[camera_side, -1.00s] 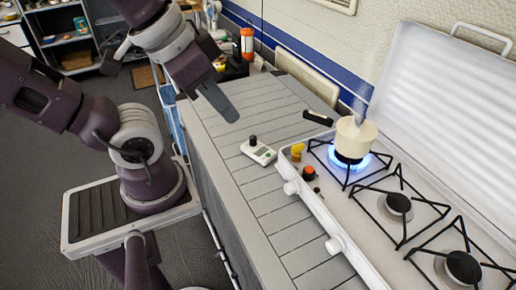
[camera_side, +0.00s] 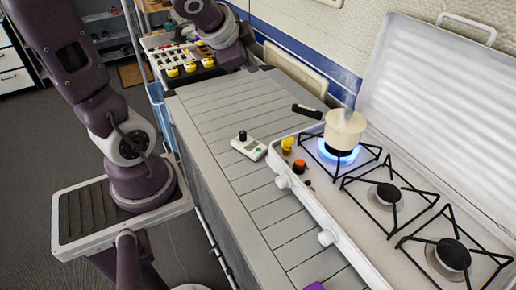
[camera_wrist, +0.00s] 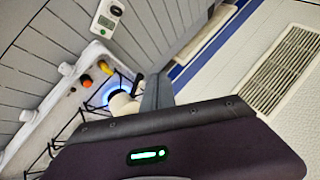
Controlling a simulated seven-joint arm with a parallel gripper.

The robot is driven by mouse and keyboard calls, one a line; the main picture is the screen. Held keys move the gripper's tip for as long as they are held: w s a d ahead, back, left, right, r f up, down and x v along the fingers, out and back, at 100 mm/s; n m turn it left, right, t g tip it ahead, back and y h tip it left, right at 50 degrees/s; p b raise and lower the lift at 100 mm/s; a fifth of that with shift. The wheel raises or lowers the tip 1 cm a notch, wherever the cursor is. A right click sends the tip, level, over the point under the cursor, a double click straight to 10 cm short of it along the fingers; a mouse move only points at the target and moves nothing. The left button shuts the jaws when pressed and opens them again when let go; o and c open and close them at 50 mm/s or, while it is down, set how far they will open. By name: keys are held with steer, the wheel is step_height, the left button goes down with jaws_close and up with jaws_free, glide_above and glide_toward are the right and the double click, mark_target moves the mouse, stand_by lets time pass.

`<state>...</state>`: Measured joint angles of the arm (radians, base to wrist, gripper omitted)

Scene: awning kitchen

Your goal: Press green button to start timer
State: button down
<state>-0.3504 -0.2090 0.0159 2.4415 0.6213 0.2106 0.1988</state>
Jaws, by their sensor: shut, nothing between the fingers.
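The small white timer (camera_side: 248,146) lies on the slatted grey counter, left of the stove, with a black knob (camera_side: 242,135) on top. Its green button (camera_side: 259,150) is a small spot at the right end in the side view.
A white gas stove (camera_side: 330,237) stands right of the timer, with a cream pot (camera_side: 344,128) over a lit blue flame. A yellow knob (camera_side: 287,144) and an orange-red knob (camera_side: 299,166) are near the timer. The counter around the timer is clear.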

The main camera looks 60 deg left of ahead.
steer(key=w+a+f+m+h, duration=0.2)
steer(key=w+a+f+m, duration=0.2)
steer(key=f, duration=0.3)
steer(key=m+t+h, duration=0.1)
steer(key=m+h, duration=0.4)
steer(key=h, duration=0.1)
glide_above(259, 150)
step_height(259, 150, down, 8)
steer(key=shift+s+a, duration=0.4)
steer(key=shift+a, duration=0.05)
steer(key=shift+f, duration=0.1)
steer(key=shift+f, duration=4.3)
steer(key=shift+f, duration=0.1)
steer(key=shift+f, duration=0.3)
